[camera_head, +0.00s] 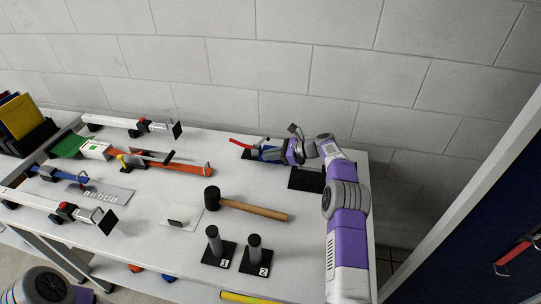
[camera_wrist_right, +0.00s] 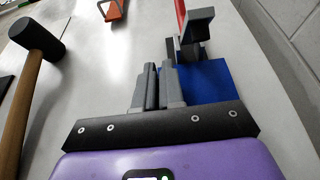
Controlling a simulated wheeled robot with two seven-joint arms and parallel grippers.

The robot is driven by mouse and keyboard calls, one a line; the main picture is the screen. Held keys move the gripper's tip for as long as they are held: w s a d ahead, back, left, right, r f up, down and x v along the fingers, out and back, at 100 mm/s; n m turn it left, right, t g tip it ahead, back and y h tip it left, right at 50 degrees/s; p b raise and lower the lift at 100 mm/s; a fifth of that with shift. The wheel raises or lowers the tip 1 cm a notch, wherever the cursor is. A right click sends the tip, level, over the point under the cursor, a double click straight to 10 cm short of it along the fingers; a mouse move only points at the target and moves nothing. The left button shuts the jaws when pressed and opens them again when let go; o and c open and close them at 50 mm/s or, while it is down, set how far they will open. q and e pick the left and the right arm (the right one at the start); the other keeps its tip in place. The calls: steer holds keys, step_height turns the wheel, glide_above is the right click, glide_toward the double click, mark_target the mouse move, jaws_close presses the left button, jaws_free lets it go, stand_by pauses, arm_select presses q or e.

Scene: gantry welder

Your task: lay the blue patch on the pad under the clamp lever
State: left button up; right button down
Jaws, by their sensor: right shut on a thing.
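The blue patch (camera_head: 256,153) is at the back right of the table, partly hidden by my right gripper in the head view. It also shows in the right wrist view (camera_wrist_right: 209,82), flat and to the right of the fingers. My right gripper (camera_head: 274,154) is shut on the patch; its two grey fingers (camera_wrist_right: 158,68) are close together in the wrist view. The clamp's red lever (camera_head: 240,143) points left, and it shows upright beyond the patch in the wrist view (camera_wrist_right: 181,18). The pad is largely hidden; I cannot tell whether the patch touches it. My left gripper is out of view.
A black mat (camera_head: 306,180) lies just in front of my right gripper. A hammer (camera_head: 250,208), two numbered black stands (camera_head: 219,255) and a white plate (camera_head: 181,217) are nearer the front. Several clamps and tools fill the left side. A block wall stands behind the table.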

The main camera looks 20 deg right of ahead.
steer(key=c, duration=1.2)
jaws_free()
steer(key=shift+f, duration=0.15)
steer(key=shift+c, duration=0.2)
steer(key=shift+d+r, duration=0.1)
steer(key=shift+r, duration=0.15)
steer(key=p+v, duration=0.2)
steer(key=v, duration=1)
